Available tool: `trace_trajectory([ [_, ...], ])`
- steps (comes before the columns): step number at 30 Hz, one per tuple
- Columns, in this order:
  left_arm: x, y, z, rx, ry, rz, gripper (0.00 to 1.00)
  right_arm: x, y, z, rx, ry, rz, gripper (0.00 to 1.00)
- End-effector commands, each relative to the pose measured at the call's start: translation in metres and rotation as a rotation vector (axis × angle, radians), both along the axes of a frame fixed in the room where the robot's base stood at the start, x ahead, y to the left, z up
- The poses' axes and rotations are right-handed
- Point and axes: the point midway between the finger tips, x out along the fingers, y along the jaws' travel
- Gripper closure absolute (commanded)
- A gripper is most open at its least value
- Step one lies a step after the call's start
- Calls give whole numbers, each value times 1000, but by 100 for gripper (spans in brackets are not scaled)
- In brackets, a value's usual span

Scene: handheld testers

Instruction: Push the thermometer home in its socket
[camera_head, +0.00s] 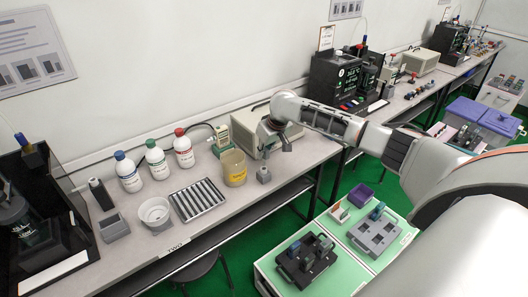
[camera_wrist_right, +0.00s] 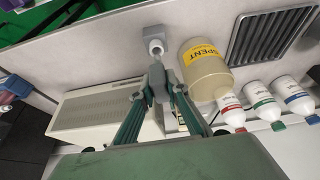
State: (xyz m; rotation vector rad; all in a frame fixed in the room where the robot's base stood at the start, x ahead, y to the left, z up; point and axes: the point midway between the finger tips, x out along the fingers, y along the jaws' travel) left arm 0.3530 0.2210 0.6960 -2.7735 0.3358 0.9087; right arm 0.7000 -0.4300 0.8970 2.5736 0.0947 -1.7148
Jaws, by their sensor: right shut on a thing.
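My right gripper (camera_wrist_right: 160,84) is shut on a small grey piece (camera_wrist_right: 158,78), which I take to be the thermometer; the fingers hide most of it. A small grey block with a pale round opening, seemingly the socket (camera_wrist_right: 155,42), lies just beyond the fingertips in the wrist view. The held piece points toward this opening; I cannot tell whether they touch. In the head view the socket (camera_head: 263,175) stands on the bench, to the right of the yellow-labelled jar. My right gripper (camera_head: 270,146) is above it, small and partly hidden by my arm. My left gripper is not in view.
The "SPENT" jar (camera_wrist_right: 207,72) stands close beside the socket. A beige box (camera_head: 250,125) is behind. The bench's front edge is close to the socket.

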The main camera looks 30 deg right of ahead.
Motion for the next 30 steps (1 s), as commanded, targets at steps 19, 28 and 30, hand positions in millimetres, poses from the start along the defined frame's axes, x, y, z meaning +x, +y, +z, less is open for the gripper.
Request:
trace_trajectory([
  [19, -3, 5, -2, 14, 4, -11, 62, 0, 0, -5, 0, 0, -1, 100],
  [28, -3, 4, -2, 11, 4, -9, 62, 0, 0, -11, 1, 0, -1, 100],
  [30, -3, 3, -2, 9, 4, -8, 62, 0, 0, -12, 1, 0, -1, 100],
])
